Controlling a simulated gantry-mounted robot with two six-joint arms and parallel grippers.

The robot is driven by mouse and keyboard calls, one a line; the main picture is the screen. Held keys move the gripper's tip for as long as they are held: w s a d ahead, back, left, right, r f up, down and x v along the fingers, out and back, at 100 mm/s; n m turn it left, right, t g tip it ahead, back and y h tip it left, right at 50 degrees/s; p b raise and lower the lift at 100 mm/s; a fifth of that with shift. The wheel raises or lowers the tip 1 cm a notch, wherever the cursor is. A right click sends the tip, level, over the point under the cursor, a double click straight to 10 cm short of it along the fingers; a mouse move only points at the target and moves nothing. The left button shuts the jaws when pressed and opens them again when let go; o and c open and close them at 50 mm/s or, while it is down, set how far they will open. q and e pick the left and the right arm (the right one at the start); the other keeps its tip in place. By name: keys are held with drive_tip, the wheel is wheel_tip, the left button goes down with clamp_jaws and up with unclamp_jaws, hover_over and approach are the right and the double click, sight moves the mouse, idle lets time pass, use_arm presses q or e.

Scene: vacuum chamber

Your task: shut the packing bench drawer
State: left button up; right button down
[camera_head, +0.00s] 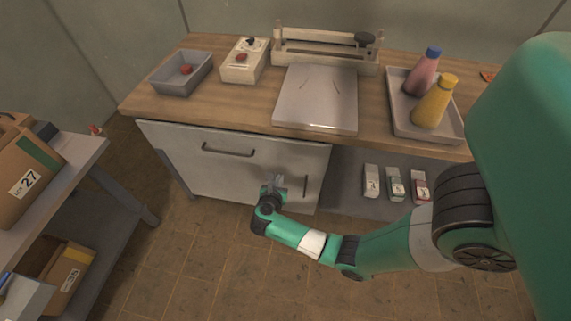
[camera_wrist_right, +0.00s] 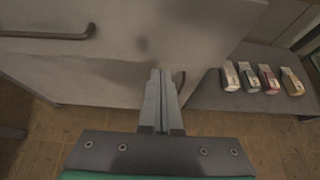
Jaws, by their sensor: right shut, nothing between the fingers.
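The packing bench drawer front (camera_head: 190,149) is a pale grey panel under the left part of the wooden top. It carries a dark horizontal bar handle (camera_head: 228,152), which also shows at upper left in the right wrist view (camera_wrist_right: 50,35). The front's upper edge lies close under the bench top's front edge, and I see no drawer inside. My right gripper (camera_head: 277,181) is shut and empty, right of and below that handle, its tips at the grey front; contact is unclear. In the right wrist view the closed fingers (camera_wrist_right: 162,74) point at the panel. My left gripper is out of view.
A vertical handle (camera_head: 306,187) is right of my right gripper. Small labelled boxes (camera_head: 396,185) stand on the lower shelf. The bench top (camera_head: 235,106) holds a grey bin, a control box, a sealer and a bottle tray (camera_head: 455,128). A side table (camera_head: 78,152) stands left.

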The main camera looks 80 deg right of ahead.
sight(287, 155)
drive_tip(key=b+x, duration=0.1)
drive_tip(key=x, duration=0.2)
drive_tip(key=r+b+x, duration=0.1)
drive_tip(key=b+x, duration=0.1)
drive_tip(key=x, duration=0.2)
drive_tip(key=b+x, duration=0.1)
drive_tip(key=x, duration=0.3)
drive_tip(key=shift+s+d+r, duration=0.1)
drive_tip(key=shift+d+r, duration=0.15)
drive_tip(key=shift+d, duration=0.35)
drive_tip(key=d+b, duration=0.1)
drive_tip(key=d, duration=0.3)
drive_tip(key=shift+s+d, duration=0.1)
drive_tip(key=shift+d, duration=0.15)
drive_tip(key=shift+a+f, duration=0.1)
drive_tip(key=shift+a, duration=0.05)
